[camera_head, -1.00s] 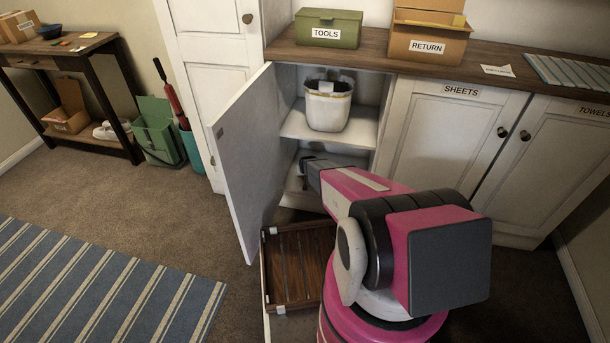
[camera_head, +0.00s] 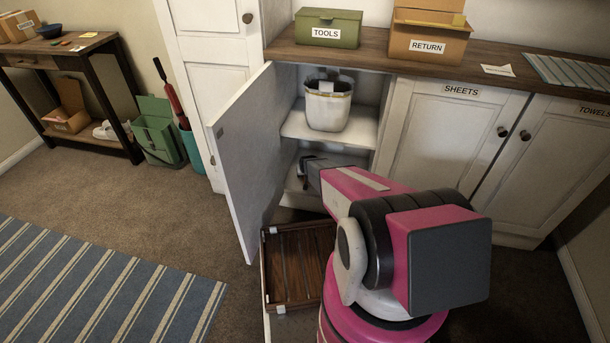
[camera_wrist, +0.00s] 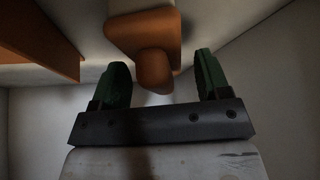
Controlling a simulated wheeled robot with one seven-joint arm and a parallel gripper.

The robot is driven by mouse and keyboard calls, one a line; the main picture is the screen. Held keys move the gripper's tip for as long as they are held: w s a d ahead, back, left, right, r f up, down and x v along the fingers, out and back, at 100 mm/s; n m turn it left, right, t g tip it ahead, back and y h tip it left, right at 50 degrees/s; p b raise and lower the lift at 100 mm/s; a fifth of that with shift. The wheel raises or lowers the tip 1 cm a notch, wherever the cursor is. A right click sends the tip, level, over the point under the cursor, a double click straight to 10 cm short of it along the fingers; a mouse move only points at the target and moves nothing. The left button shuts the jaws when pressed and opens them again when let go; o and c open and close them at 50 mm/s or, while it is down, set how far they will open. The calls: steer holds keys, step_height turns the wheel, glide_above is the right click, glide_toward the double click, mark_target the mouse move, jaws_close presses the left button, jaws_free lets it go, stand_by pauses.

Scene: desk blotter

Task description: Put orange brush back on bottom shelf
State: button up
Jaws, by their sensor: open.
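An orange brush (camera_wrist: 143,30) shows in the wrist view, with its rounded end (camera_wrist: 154,68) toward me, between and a little beyond my gripper's fingertips. My gripper (camera_wrist: 161,60) has its two green fingers spread, with gaps on both sides of the brush. In the head view my arm reaches into the open cabinet at its bottom shelf (camera_head: 297,196). The brush cannot be made out there; my arm and the dim interior cover much of that shelf.
An orange-brown piece (camera_wrist: 38,40) is at the upper left of the wrist view. The open cabinet door (camera_head: 247,150) stands left of my arm. A white bin (camera_head: 328,106) sits on the shelf above. A wooden slatted drawer or tray (camera_head: 292,265) lies below the cabinet.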

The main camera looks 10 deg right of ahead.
steer(key=s+r+g, duration=0.6)
steer(key=s+r, duration=2.8)
steer(key=r, duration=0.4)
steer(key=shift+s+d, duration=0.35)
steer(key=shift+d, duration=0.1)
steer(key=shift+d, duration=0.1)
